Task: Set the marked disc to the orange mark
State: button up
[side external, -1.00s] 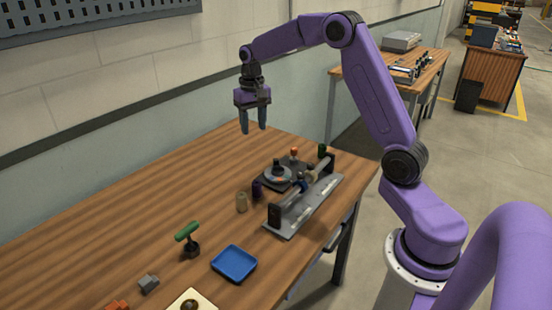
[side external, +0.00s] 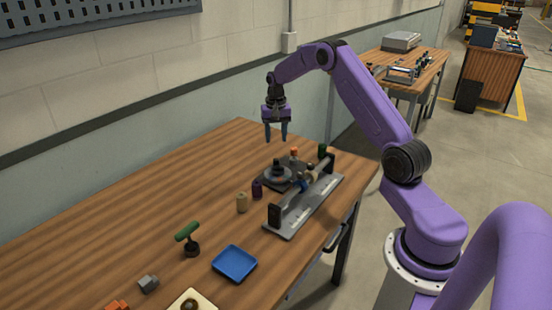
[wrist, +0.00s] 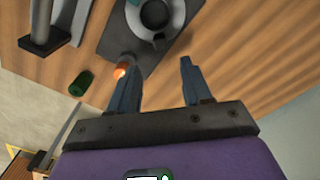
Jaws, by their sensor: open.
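The disc (side external: 278,174) is a grey round dial with a dark knob on top. It sits on a dark base plate (side external: 263,181) near the back of the wooden table. An orange peg (side external: 294,152) stands at the plate's far edge; I cannot tell whether it is the orange mark. My gripper (side external: 276,138) is open and empty, pointing down above the disc's far side, clear of it. In the wrist view the disc (wrist: 160,36) is at the top, beyond the open fingers (wrist: 158,75), and the orange peg (wrist: 121,70) is by the left finger. No marking on the disc is readable.
A grey roller stand (side external: 303,207) is right beside the plate. A blue tray (side external: 234,263) and a green-handled tool (side external: 188,237) are nearer the front. The table's left side is clear.

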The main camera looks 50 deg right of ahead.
aim_at(276, 159)
notch_tip(276, 159, down, 10)
jog(key=shift+r, duration=0.25)
grip_shut()
